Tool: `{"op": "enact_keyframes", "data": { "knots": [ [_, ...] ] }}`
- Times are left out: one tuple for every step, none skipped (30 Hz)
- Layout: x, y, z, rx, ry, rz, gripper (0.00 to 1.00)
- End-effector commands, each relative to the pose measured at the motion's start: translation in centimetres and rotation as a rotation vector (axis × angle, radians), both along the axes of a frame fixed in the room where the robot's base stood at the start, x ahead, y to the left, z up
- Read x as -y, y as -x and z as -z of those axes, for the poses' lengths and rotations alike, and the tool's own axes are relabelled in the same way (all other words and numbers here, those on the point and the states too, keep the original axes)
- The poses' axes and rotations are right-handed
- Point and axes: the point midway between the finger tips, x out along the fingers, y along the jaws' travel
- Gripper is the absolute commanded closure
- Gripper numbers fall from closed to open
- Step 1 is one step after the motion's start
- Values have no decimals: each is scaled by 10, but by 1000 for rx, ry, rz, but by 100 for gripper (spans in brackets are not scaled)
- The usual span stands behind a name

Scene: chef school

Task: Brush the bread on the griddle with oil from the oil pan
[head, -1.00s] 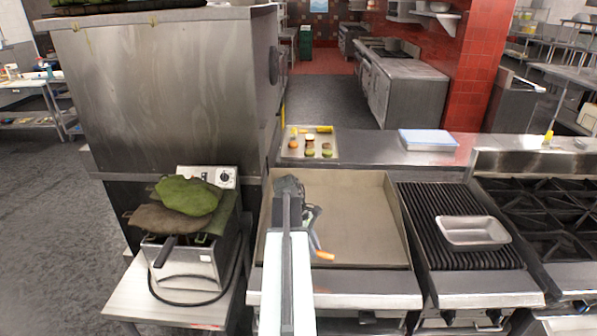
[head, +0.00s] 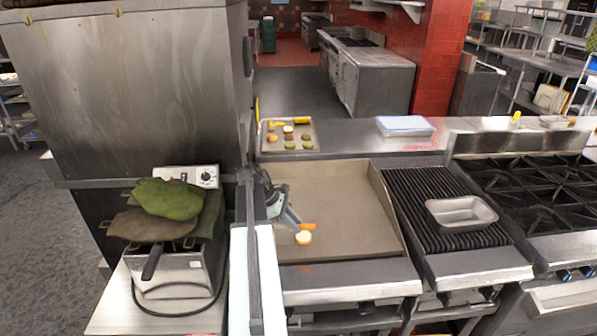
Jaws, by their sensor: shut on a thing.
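My gripper (head: 286,214) is over the left part of the flat griddle (head: 340,210). It is shut on a slim tool that looks like the brush (head: 308,226); only its orange part shows clearly. A small round pale bread piece (head: 304,237) lies on the griddle near its front left. The brush's orange part appears just behind the bread in the picture; I cannot tell whether they touch. A rectangular metal pan (head: 461,214), likely the oil pan, sits on the ribbed grill to the right. I cannot make out oil in it.
A tray (head: 267,148) with several small food pieces and a blue-white box (head: 405,125) stand on the back ledge. A fryer (head: 178,268) with green and brown mitts (head: 167,199) stands left. A burner range (head: 535,195) is at right. Most of the griddle is clear.

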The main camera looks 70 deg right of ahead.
Motion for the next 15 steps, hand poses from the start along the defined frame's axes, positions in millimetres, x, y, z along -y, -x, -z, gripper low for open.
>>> {"op": "enact_keyframes", "data": {
  "knots": [
    [25,2,3,-71,50,-48,100],
    [38,5,-3,-122,89,-87,100],
    [56,7,-11,-191,149,-144,100],
    [68,8,-20,-243,199,-190,100],
    [81,8,-28,-292,253,-239,100],
    [97,6,-41,-353,327,-304,100],
    [107,4,-51,-393,382,-350,100],
    [117,0,-61,-429,436,-393,100],
    [129,-6,-73,-469,505,-445,100],
    [137,-11,-81,-492,552,-479,100],
    [144,-16,-89,-513,593,-508,100],
    [151,-23,-97,-532,643,-541,100],
    [155,-27,-103,-543,672,-562,100],
    [158,-32,-107,-552,697,-576,100],
    [161,-36,-112,-560,721,-591,100]
  ]
}}
